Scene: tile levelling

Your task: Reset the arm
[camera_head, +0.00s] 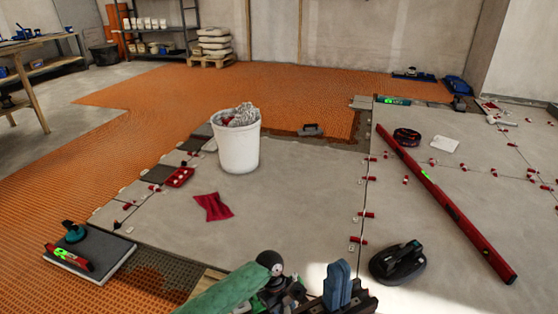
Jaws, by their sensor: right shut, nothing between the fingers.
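My right gripper (338,284) is at the bottom centre, low in front of the grey tiled floor (300,215). Its blue fingers are together and hold nothing. A green and dark arm part of mine lies just left of it. My left gripper is not in view. A black suction lifter (398,263) lies on the tile to the right of my right gripper, apart from it.
A white bucket (238,150) filled with waste stands on the tiles, with a red cloth (213,206) in front. A long red level (440,200) lies at right. Red levelling clips line the joints. A loose tile (90,252) bears a small level at left.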

